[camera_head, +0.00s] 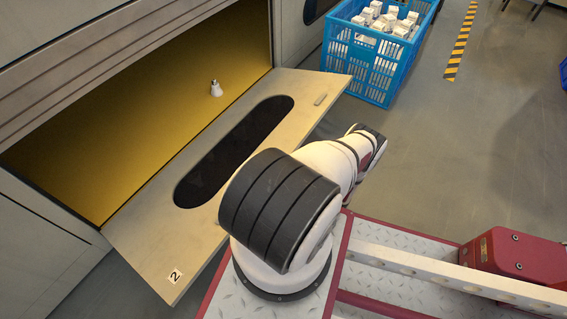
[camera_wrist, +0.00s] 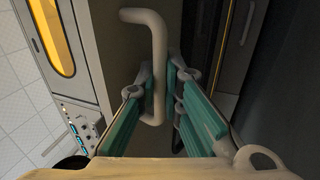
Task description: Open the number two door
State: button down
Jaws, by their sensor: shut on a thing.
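The number two door (camera_head: 140,235) is swung down and outward from its opening in the head view, lying tilted towards flat. It is a pale panel with a dark oval window (camera_head: 235,150) and a "2" label (camera_head: 175,276) at its near corner. In the wrist view, a bent bar handle (camera_wrist: 146,17) runs down between the green-padded fingers of my gripper (camera_wrist: 160,82), which is shut on it. In the head view my arm hides the gripper and the handle.
The yellow-lit chamber (camera_head: 130,130) behind the door holds a small white bulb (camera_head: 215,88). A blue crate (camera_head: 360,65) of white boxes stands on the floor beyond the door's far end. Open grey floor (camera_head: 480,140) lies at the right, with a yellow-black stripe (camera_head: 461,40).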

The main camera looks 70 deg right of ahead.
jog(key=shift+d, duration=0.2)
jog(key=c, duration=2)
grip_release()
jog(key=shift+r, duration=0.1)
notch_tip(320, 180, up, 10)
jog(key=shift+f, duration=0.1)
